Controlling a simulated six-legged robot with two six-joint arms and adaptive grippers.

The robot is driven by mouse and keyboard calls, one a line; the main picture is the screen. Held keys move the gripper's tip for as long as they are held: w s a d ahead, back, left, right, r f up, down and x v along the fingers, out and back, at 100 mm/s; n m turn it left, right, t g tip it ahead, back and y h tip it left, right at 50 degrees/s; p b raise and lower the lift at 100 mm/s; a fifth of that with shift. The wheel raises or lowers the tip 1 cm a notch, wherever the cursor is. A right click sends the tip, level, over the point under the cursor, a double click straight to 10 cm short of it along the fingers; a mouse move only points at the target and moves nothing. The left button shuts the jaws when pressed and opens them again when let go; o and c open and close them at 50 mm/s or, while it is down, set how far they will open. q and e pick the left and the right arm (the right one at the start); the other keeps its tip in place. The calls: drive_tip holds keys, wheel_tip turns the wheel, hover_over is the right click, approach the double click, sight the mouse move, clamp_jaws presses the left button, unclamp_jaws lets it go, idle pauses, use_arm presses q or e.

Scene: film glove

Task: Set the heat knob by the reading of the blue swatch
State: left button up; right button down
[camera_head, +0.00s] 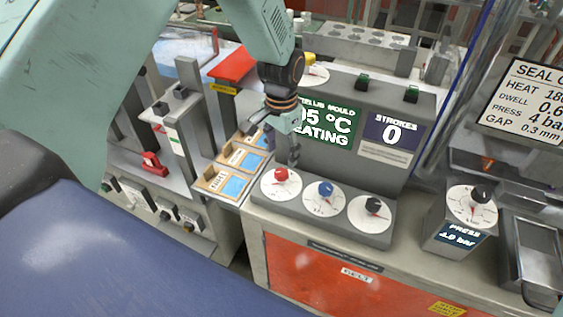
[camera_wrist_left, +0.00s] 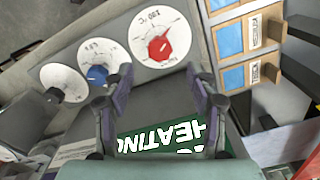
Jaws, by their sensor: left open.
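The red heat knob (camera_head: 281,175) sits on a white dial at the left of the grey control box; in the left wrist view it (camera_wrist_left: 160,48) is in full sight, its dial marked in °C. Blue swatches (camera_head: 235,187) lie in a row of tan frames left of the box; they also show in the left wrist view (camera_wrist_left: 230,37). Their labels are too small to read. My left gripper (camera_head: 274,143) hangs over the box's left end, fingers apart and empty, apart from the red knob. A green display (camera_head: 325,130) shows "HEATING" and a partly hidden °C figure. My right gripper is out of view.
A blue knob (camera_head: 325,189) and a black knob (camera_head: 374,205) stand right of the red one. A stroke display (camera_head: 394,135) reads 0. The press unit (camera_head: 455,236) and a cropped seal card (camera_head: 525,101) stand right. Red clamp (camera_head: 153,163) is left.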

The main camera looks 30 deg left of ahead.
sight(281, 171)
use_arm(q)
drive_tip(key=shift+r, duration=2.8)
drive_tip(key=s+d+f+n, duration=0.1)
drive_tip(key=s+f, duration=0.7)
drive_tip(key=f, duration=0.3)
drive_tip(key=s+f+n, duration=0.1)
drive_tip(key=s+f, duration=0.2)
drive_tip(key=s, duration=0.6)
drive_tip(key=s+d+f+n, duration=0.1)
drive_tip(key=s+f, duration=0.2)
drive_tip(key=s, duration=0.5)
drive_tip(key=s+f+n, duration=0.1)
drive_tip(key=s+f, duration=0.2)
drive_tip(key=s, duration=0.6)
wheel_tip(281, 171, down, 20)
drive_tip(key=b, duration=2)
drive_tip(key=shift+w+r, duration=0.2)
drive_tip(key=shift+w, duration=0.2)
